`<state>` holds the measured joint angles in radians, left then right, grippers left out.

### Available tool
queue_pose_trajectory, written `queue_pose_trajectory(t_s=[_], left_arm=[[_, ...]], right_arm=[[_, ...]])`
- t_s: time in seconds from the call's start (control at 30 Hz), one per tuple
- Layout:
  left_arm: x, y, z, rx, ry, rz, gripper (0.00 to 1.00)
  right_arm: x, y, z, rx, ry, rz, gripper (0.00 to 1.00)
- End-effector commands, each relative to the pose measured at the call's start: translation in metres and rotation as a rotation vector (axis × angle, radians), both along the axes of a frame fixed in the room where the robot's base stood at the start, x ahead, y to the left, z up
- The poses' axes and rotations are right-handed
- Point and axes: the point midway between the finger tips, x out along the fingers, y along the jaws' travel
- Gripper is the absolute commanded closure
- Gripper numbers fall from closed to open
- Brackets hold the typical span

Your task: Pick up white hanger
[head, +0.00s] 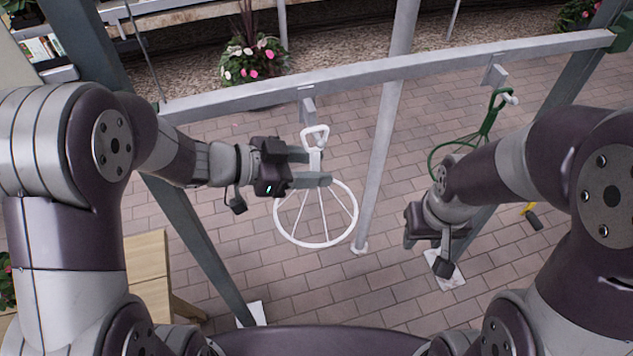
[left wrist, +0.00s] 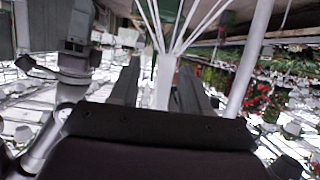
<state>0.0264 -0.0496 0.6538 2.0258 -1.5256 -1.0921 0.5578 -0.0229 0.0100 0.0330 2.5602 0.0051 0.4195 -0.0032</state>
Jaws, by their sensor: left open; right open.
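The white hanger (head: 316,243) hangs below the horizontal metal bar, with a round ring at the bottom, thin spokes and a looped top. My left gripper (head: 328,167) is open at the hanger's upper stem, its fingers on either side of it. In the left wrist view, the white stem (left wrist: 164,85) stands between the two fingers (left wrist: 158,92), with spokes fanning out above. I cannot tell whether the fingers touch it. My right gripper (head: 428,242) is to the right, away from the white hanger, and its fingers are mostly hidden.
The metal bar (head: 400,70) crosses the view, with a slanted grey post (head: 385,130) just right of the white hanger. A green hanger (head: 484,130) hangs further right. A wooden bench (head: 148,270) stands at lower left. A flower pot (head: 252,62) stands behind the bar.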

Motion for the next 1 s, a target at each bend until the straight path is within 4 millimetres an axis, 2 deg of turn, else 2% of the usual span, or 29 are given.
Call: queue_pose_trajectory(t_s=[0.1, 0.27, 0.3, 0.43, 0.77, 1.0], left_arm=[[0.003, -0.009, -0.004, 0.001, 0.001, 0.000, 0.53], [0.003, -0.009, -0.005, 0.001, 0.000, 0.002, 0.53], [0.003, -0.009, -0.005, 0.001, 0.000, 0.002, 0.56], [0.003, -0.009, -0.005, 0.001, 0.000, 0.002, 0.99], [0.003, -0.009, -0.004, 0.000, -0.001, 0.002, 1.00], [0.006, -0.012, 0.005, 0.001, 0.000, 0.003, 1.00]], right_arm=[[0.000, 0.000, 0.002, 0.000, 0.001, 0.000, 0.57], [0.000, 0.000, 0.001, 0.000, 0.001, 0.000, 0.57], [0.000, 0.000, 0.001, 0.000, 0.001, 0.000, 0.57], [0.000, 0.000, 0.001, 0.000, 0.001, 0.000, 0.57], [0.000, 0.000, 0.002, 0.000, 0.001, 0.000, 0.57], [0.000, 0.000, 0.012, 0.000, 0.001, 0.000, 0.57]])
